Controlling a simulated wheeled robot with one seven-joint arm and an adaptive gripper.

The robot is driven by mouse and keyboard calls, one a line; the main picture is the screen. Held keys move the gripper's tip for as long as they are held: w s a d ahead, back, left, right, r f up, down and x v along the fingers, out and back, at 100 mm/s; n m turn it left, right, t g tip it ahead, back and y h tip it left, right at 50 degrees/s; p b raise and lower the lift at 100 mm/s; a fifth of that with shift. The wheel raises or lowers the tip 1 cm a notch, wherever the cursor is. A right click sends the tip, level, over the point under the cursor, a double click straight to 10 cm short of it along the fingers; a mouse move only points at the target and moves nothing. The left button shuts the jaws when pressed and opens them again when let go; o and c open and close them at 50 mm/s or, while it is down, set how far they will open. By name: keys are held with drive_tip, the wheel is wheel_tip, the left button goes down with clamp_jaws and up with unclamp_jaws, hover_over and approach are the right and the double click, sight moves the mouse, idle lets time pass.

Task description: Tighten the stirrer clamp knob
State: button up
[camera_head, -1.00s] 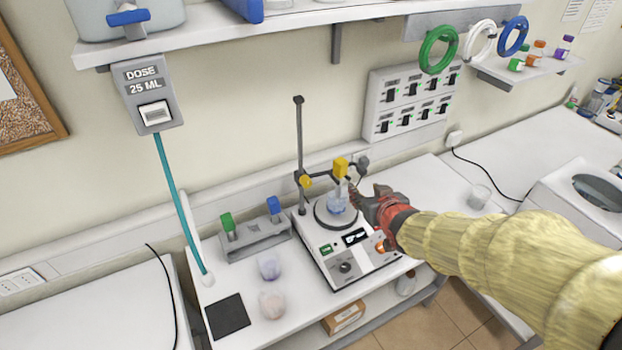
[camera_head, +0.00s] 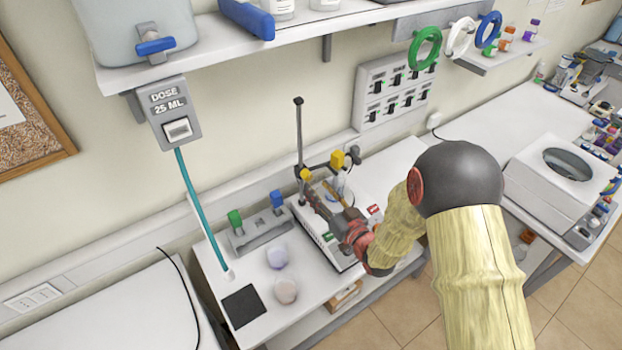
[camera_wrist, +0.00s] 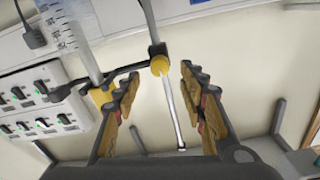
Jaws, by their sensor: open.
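The round yellow clamp knob (camera_head: 305,174) sits on the dark upright post (camera_head: 299,135) of the stirrer. In the wrist view the knob (camera_wrist: 160,66) appears between my fingertips, with a gap on both sides. A dark cross arm joins the post to a yellow block (camera_head: 337,159), which is partly behind a finger in the wrist view (camera_wrist: 98,98). My gripper (camera_head: 322,190) is open and empty in front of the knob, above the stirrer base (camera_head: 345,262). It hides much of the hotplate and flask.
A rack (camera_head: 258,234) with green and blue-topped items stands left of the stirrer. Two pale round items (camera_head: 277,256) and a black pad (camera_head: 243,306) lie in front. A teal hose (camera_head: 200,210) hangs at left. A shelf (camera_head: 250,45) overhangs the back wall.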

sight(309, 178)
drive_tip(key=x, duration=0.5)
drive_tip(key=shift+w, duration=0.1)
drive_tip(key=c, duration=0.3)
drive_tip(key=c, duration=0.8)
